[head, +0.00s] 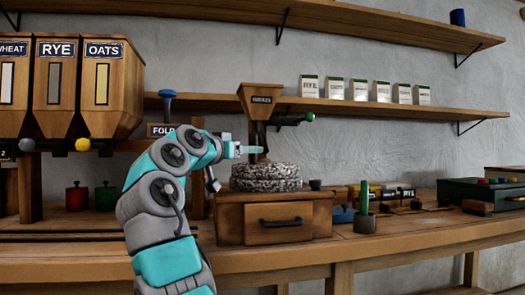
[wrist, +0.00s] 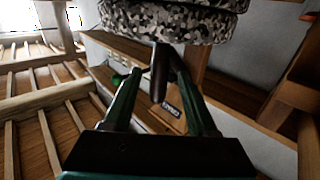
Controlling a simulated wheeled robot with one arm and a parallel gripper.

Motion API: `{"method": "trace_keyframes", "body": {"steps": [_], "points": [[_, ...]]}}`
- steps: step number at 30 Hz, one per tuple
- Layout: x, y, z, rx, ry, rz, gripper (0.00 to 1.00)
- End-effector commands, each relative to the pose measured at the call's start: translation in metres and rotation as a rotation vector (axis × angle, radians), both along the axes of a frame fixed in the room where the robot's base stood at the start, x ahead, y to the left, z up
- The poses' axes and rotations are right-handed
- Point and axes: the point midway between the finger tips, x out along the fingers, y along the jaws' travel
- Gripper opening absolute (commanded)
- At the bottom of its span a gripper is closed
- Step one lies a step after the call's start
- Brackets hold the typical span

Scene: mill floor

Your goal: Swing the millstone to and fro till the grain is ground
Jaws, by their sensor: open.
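The millstone (head: 265,176) is a speckled black-and-white round stone in two layers. It lies on a wooden box with a drawer (head: 275,220). In the wrist view the millstone (wrist: 175,20) fills the top. My gripper (head: 258,150) is just above the stone, near the front of the hopper (head: 262,103). In the wrist view my gripper's (wrist: 158,70) two fingers are apart, with a dark upright peg (wrist: 158,75) showing between them; it looks like the stone's handle. Whether the fingers touch it cannot be told.
Bins labelled WHEAT, RYE (head: 55,80) and OATS (head: 103,80) hang at the left. Red (head: 76,197) and green (head: 105,197) weights stand below. A green post (head: 364,212) stands right of the drawer box. A dark green box (head: 480,192) is further right. Small packets line the shelf.

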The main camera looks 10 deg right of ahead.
Motion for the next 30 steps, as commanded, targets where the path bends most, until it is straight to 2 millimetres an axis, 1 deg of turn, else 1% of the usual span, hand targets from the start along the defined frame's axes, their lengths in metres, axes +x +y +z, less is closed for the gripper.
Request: {"method": "trace_keyframes", "body": {"steps": [7,12,15,21,30], "points": [[0.027,-0.028,0.001,0.001,0.004,-0.002,0.58],[0.041,-0.041,0.0,0.001,0.006,-0.002,0.58],[0.044,-0.044,-0.001,0.002,0.005,-0.002,0.58],[0.044,-0.045,-0.002,0.002,0.004,-0.001,0.57],[0.044,-0.045,-0.001,0.001,0.003,-0.001,0.23]]}}
